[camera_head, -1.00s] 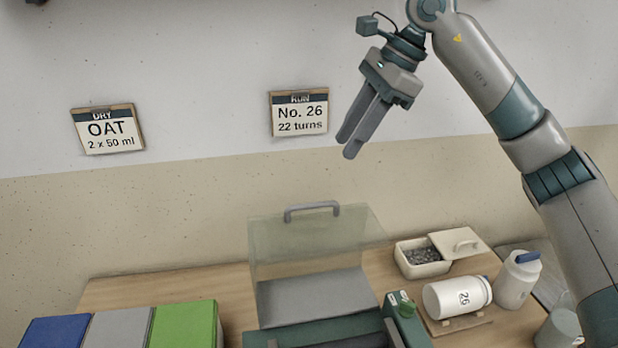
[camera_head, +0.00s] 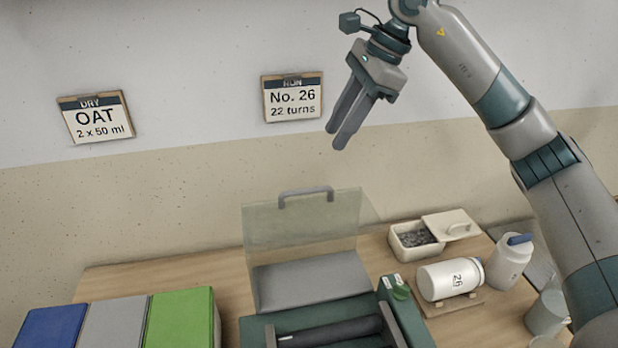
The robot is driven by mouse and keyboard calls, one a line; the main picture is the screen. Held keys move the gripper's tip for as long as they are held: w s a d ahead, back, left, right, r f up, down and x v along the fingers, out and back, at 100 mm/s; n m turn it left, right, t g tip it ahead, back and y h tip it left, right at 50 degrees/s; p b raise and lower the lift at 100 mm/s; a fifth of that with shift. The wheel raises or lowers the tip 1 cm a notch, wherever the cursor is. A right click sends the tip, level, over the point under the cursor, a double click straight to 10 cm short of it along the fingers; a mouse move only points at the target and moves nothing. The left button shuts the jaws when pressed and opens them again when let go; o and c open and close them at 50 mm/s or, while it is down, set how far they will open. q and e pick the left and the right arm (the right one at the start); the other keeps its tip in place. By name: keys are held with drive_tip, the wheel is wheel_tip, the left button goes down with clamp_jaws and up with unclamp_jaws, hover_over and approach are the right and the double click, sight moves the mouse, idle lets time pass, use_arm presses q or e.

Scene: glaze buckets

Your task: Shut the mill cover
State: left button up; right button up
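The mill (camera_head: 258,328) is a green machine with dark rollers at the front middle of the table. Its see-through cover (camera_head: 300,226) stands raised at the back, with a grey handle (camera_head: 306,196) along its top edge. My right gripper (camera_head: 338,140) hangs in the air above and slightly right of the handle, clear of it and touching nothing. Its two fingers look close together with nothing between them, but the angle hides whether they meet. My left gripper is out of view.
A white jar marked 26 (camera_head: 450,280) lies on a wooden stand right of the mill. Behind it is a box of grey pieces (camera_head: 413,241) with its lid set aside. A white bottle (camera_head: 511,262) stands at the right. Blue, grey and green bins (camera_head: 182,318) stand left.

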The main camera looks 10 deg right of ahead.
sight(309, 190)
drive_tip(key=p+x, duration=0.4)
drive_tip(key=x, duration=1)
drive_tip(key=shift+a+f+p, duration=0.15)
drive_tip(key=shift+p, duration=0.15)
clamp_jaws()
